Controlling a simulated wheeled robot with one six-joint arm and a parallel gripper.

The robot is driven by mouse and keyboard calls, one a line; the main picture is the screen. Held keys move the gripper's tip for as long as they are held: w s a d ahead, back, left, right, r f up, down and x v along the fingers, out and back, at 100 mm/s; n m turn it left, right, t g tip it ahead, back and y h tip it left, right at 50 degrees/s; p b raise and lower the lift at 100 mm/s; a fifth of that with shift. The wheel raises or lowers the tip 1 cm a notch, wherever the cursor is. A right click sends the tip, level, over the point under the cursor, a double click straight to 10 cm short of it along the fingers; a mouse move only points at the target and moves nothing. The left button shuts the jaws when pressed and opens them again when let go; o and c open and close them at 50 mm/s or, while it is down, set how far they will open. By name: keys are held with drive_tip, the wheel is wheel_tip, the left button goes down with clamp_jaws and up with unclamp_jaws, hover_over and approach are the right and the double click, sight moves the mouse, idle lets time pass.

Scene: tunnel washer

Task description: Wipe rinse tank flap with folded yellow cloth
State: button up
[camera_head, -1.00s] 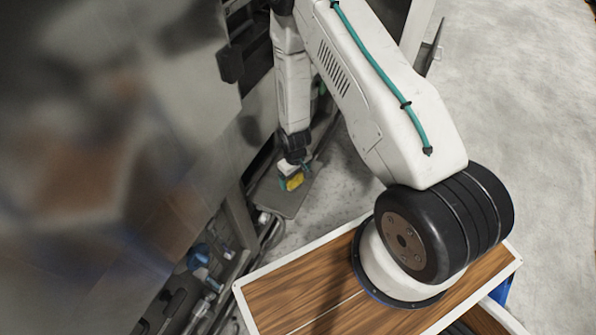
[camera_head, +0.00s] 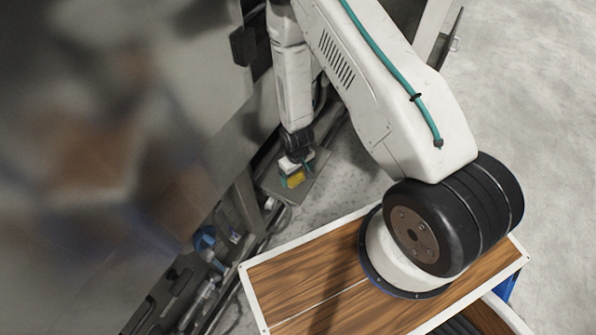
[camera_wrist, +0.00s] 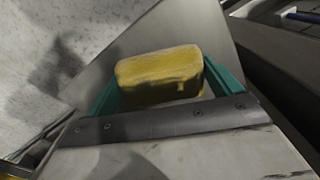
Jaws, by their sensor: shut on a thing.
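The folded yellow cloth (camera_wrist: 158,76) is a thick yellow block between the green fingers of my gripper (camera_wrist: 160,88) in the wrist view. My gripper is shut on it. In the head view the cloth (camera_head: 294,179) is small, at the lower end of my arm. A flat grey panel (camera_head: 291,190), possibly the rinse tank flap, lies behind and below the cloth. The same grey panel (camera_wrist: 185,28) fills the area behind the cloth in the wrist view. I cannot tell whether the cloth touches it.
A large shiny metal wall (camera_head: 110,130) fills the left of the head view. Pipes and a blue fitting (camera_head: 205,240) run along its base. Pale grey floor (camera_head: 530,110) is open on the right.

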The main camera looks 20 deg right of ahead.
sight(297, 174)
drive_tip(key=shift+s, duration=0.1)
drive_tip(key=shift+r, duration=2.95)
drive_tip(key=shift+r, duration=1.5)
